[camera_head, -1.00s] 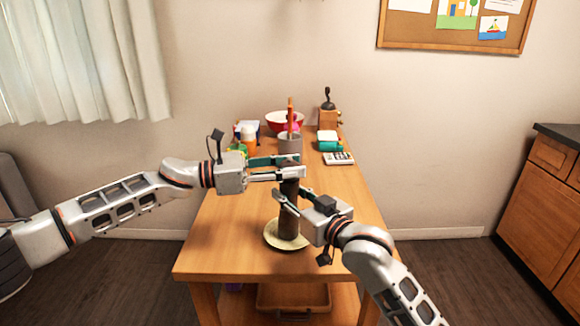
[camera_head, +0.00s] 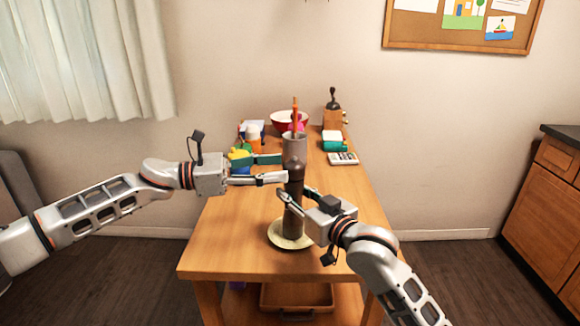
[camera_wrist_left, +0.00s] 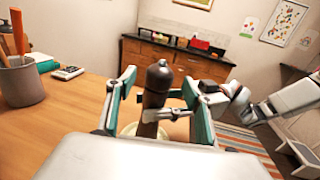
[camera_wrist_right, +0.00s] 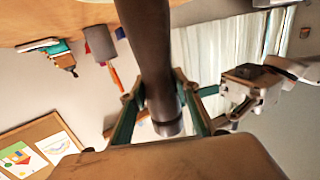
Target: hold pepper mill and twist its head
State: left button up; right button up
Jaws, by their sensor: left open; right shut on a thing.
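The dark brown pepper mill (camera_head: 293,212) stands upright on a pale plate (camera_head: 272,236) near the front of the wooden table. Its rounded head (camera_head: 294,168) is uncovered. My right gripper (camera_head: 297,194) is shut on the mill's body below the head; in the right wrist view the mill (camera_wrist_right: 150,50) passes between its fingers. My left gripper (camera_head: 284,168) is open at head height, with its fingertips just left of the head. In the left wrist view the mill's head (camera_wrist_left: 159,76) shows beyond and between the open fingers.
A grey utensil crock (camera_head: 294,147) stands behind the mill. A red bowl (camera_head: 289,122), a coffee grinder (camera_head: 334,115), a teal-and-white object (camera_head: 333,140) and a calculator (camera_head: 343,158) are at the back. The table (camera_head: 225,245) is clear at the front left and right.

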pick_arm(q)
jog(key=v, duration=0.7)
pick_arm(e)
jog(key=o, duration=1.3)
jog(key=shift+c, duration=0.2)
pick_arm(q)
jog(key=shift+d, duration=0.1)
